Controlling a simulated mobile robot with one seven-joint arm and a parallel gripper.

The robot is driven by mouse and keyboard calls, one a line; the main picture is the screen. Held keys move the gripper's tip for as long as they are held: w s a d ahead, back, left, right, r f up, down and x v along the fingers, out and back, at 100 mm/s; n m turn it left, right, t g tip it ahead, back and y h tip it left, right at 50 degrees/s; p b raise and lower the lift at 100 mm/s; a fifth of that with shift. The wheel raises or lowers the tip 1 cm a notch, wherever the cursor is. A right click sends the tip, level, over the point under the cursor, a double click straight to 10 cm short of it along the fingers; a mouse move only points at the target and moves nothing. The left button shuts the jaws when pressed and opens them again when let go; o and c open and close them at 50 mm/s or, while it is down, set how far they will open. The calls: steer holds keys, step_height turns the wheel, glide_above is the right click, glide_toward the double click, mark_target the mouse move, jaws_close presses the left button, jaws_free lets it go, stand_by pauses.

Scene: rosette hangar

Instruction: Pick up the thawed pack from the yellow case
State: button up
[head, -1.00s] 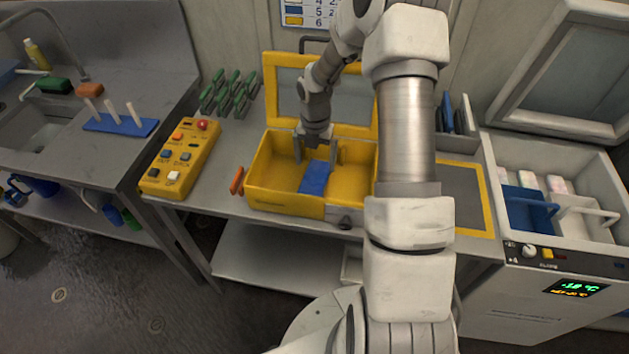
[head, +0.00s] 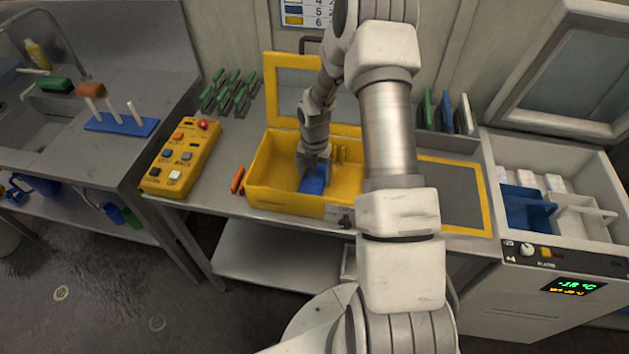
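The yellow case (head: 285,202) stands open on the steel bench, its lid (head: 281,85) raised at the back. A blue pack (head: 313,182) lies inside on the case floor, partly covered by my gripper. My gripper (head: 314,172) reaches down into the case from above, its fingers apart at the top end of the pack. I cannot tell whether the fingers press on the pack.
A yellow control box (head: 182,158) and orange sticks (head: 237,180) lie left of the case. Green-topped clips (head: 229,92) stand behind. A rack (head: 446,141) with coloured panels and a yellow-framed grey pad (head: 455,195) are right. An open freezer (head: 562,254) stands far right.

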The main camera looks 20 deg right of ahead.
steer(key=c, duration=1)
steer(key=shift+o, duration=0.2)
steer(key=shift+r, duration=0.1)
